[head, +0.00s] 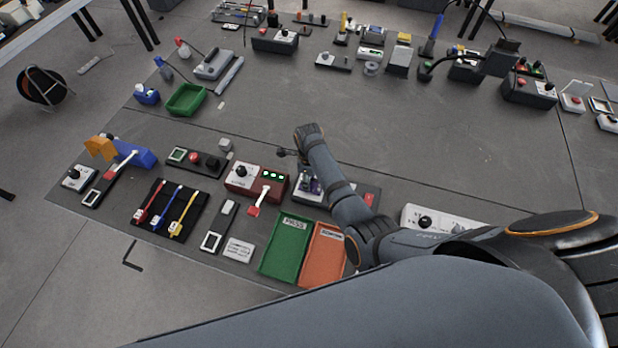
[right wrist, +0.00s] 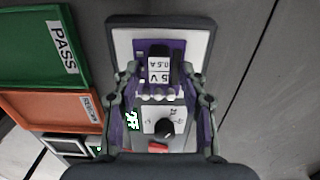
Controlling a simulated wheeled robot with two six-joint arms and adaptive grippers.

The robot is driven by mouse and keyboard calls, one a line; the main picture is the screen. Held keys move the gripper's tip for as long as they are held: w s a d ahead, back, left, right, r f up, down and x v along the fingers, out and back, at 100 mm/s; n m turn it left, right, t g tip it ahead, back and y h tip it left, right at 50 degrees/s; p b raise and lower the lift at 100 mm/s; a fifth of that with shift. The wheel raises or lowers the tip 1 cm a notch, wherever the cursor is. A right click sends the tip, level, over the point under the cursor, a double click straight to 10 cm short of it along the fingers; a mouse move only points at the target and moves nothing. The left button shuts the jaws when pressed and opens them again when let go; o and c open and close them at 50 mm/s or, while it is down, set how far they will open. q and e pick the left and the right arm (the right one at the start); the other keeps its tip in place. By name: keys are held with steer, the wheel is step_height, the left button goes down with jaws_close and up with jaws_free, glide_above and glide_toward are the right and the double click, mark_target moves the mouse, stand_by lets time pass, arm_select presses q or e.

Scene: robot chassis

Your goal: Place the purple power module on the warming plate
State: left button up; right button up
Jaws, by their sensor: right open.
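The purple power module (right wrist: 180,52), with a black part and a "5V 0.5A" label, is in the upper middle of the right wrist view. It appears to sit on or just over a pale plate with a grey rim (right wrist: 118,30), likely the warming plate. A black knob, a red switch and a green readout show nearer the wrist. My right gripper (right wrist: 160,88) is open, its fingers on either side of the module. Any contact is unclear. In the head view, a bit of purple (head: 313,187) shows beside my right arm, which hides much of this spot. My left gripper is not in view.
A green PASS tray (head: 266,262) and an orange rework tray (head: 312,268) lie close to the plate. A red box with green lights (head: 240,182) stands to its left. Several devices line the far side. The middle floor is clear.

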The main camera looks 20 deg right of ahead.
step_height(320, 180, up, 7)
steer(key=p, duration=0.5)
steer(key=shift+f+p, duration=0.15)
steer(key=shift+p, duration=0.2)
steer(key=shift+r, duration=2.35)
